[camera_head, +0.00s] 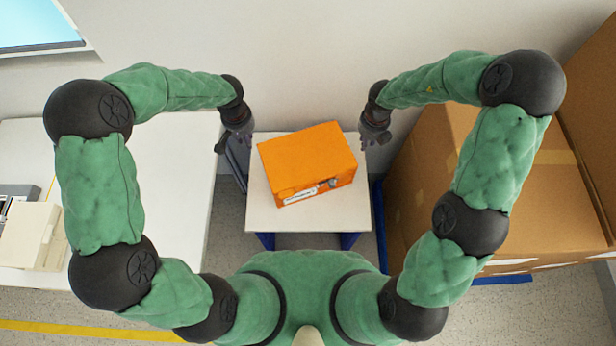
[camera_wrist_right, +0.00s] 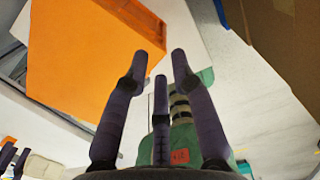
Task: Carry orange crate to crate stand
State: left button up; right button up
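The orange crate (camera_head: 306,160) sits slightly turned on a small white-topped stand (camera_head: 308,218) with blue legs, in the middle of the head view. A white label shows on its near side. My right gripper (camera_head: 370,140) is just right of the crate, apart from it. In the right wrist view its fingers (camera_wrist_right: 162,70) are spread and empty, with the orange crate (camera_wrist_right: 90,50) beyond them at upper left. My left gripper (camera_head: 236,145) is left of the crate, apart from it; its fingers are too small and dark to judge.
A long white table (camera_head: 150,180) stands at the left, with a beige box (camera_head: 30,235) on it. Large cardboard boxes (camera_head: 520,190) fill the right side. A wall closes off the back. Grey floor with a yellow line (camera_head: 90,331) shows at the front left.

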notch_tip(320, 180, up, 2)
jog(key=shift+r, duration=0.1)
jog(key=shift+s, duration=0.1)
dwell(0.6)
